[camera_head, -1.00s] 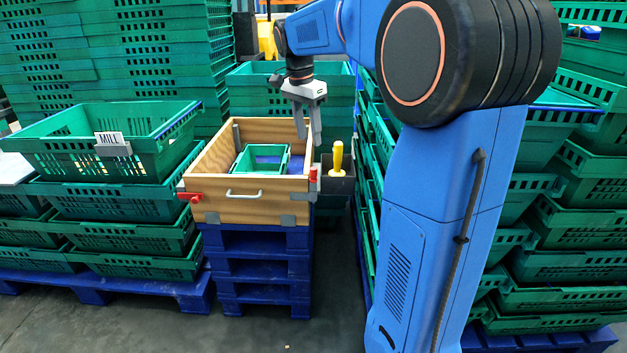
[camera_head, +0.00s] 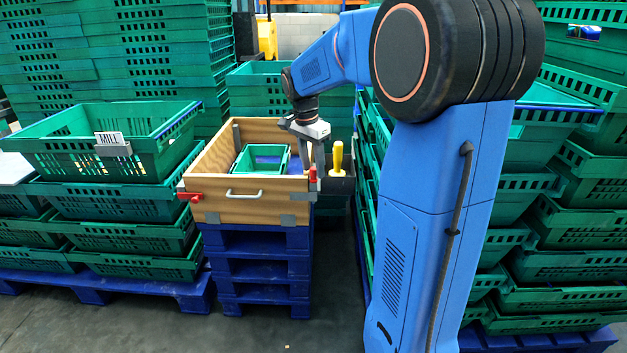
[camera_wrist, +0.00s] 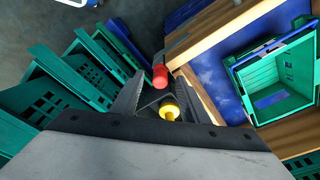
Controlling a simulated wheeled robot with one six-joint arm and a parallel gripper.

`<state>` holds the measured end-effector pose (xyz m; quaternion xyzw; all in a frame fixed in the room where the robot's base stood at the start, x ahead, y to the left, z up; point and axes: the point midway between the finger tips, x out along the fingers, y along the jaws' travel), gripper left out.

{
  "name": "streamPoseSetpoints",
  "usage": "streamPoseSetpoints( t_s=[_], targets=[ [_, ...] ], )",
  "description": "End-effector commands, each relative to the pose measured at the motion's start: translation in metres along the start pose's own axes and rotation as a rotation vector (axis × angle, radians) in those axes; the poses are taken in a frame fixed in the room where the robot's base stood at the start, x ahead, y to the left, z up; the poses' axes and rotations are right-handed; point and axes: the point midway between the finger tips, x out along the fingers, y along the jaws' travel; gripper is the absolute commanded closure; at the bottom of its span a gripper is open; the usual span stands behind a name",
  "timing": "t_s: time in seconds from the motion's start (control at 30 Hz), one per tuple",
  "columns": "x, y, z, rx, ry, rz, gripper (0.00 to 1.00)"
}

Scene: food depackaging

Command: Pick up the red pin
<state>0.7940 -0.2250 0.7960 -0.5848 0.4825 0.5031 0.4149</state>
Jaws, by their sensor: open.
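The red pin (camera_wrist: 160,76) stands at the corner of a wooden crate, between my open fingers in the wrist view. In the head view the red pin (camera_head: 313,174) shows at the crate's front right corner. My gripper (camera_head: 318,166) is open and empty, pointing down just above and behind that corner. In the wrist view its two fingers (camera_wrist: 152,90) spread to either side of the pin. A second red piece (camera_head: 190,197) sits at the crate's front left corner.
The wooden crate (camera_head: 243,207) stands on blue pallets and holds a small green crate (camera_head: 262,174). A yellow-handled tool (camera_head: 338,157) stands upright in a dark holder beside the pin. Stacked green crates (camera_head: 130,150) flank both sides.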

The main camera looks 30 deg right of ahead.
Motion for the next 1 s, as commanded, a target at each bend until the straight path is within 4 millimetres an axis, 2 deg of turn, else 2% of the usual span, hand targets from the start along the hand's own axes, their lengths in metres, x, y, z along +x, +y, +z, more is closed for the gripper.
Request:
streamPoseSetpoints(
  t_s=[0.2,0.37,0.4,0.77,0.87,1.0],
  targets=[
    [0.000,0.000,0.000,0.000,0.000,0.000,0.59],
    [0.000,0.000,0.000,0.000,0.000,0.000,0.97],
    [0.000,0.000,0.000,0.000,0.000,0.000,1.00],
    [-0.005,0.000,-0.001,0.000,0.000,-0.001,1.00],
    [-0.016,-0.001,-0.003,0.001,0.001,-0.003,1.00],
    [-0.042,-0.001,-0.006,0.001,0.001,-0.003,1.00]
  ],
)
